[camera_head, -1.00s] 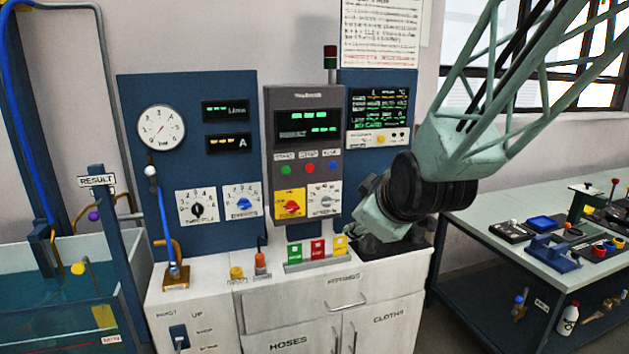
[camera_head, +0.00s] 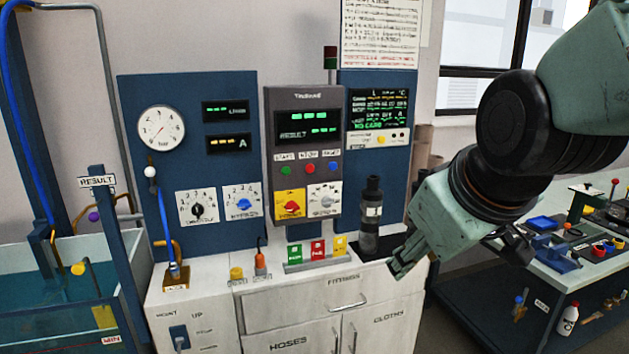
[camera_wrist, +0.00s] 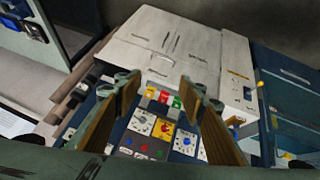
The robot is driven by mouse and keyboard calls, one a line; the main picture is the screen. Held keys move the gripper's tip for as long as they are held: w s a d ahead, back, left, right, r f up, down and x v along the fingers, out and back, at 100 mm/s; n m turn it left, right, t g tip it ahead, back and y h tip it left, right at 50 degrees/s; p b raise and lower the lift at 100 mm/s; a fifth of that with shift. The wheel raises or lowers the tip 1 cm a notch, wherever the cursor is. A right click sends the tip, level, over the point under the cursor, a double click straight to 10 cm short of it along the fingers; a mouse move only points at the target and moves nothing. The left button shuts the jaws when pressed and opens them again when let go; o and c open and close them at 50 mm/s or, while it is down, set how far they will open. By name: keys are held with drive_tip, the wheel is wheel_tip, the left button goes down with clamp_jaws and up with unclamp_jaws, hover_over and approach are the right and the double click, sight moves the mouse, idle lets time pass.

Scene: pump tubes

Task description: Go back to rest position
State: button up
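My gripper (camera_head: 440,255) is raised at the right of the head view, in front of the right end of the white cabinet. In the wrist view its two fingers stand wide apart with nothing between them (camera_wrist: 162,90). A dark cylinder with a clear lower part (camera_head: 371,215) stands upright on a black base at the right of the worktop, apart from my gripper. The test panel (camera_head: 305,160) with its dials and lamps is behind the worktop.
Green, red and yellow blocks (camera_head: 317,250) stand in a rack on the white cabinet (camera_head: 290,308). A water tank (camera_head: 60,290) is at left. A side bench (camera_head: 570,275) with several small parts is at right, partly behind my arm.

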drive_tip(key=s+d+m+g, duration=0.3)
drive_tip(key=s+m, duration=0.2)
drive_tip(key=s, duration=1.8)
drive_tip(key=shift+d+r+h, duration=0.15)
drive_tip(key=shift+h, duration=0.15)
drive_tip(key=shift+w, duration=0.1)
idle(0.6)
drive_tip(key=shift+f+b, duration=0.55)
drive_tip(key=shift+f, duration=0.1)
drive_tip(key=shift+r, duration=0.1)
wheel_tip(320, 180, up, 8)
drive_tip(key=p, duration=0.7)
drive_tip(key=shift+f+p, duration=0.2)
drive_tip(key=shift+p, duration=0.2)
drive_tip(key=shift+c, duration=0.3)
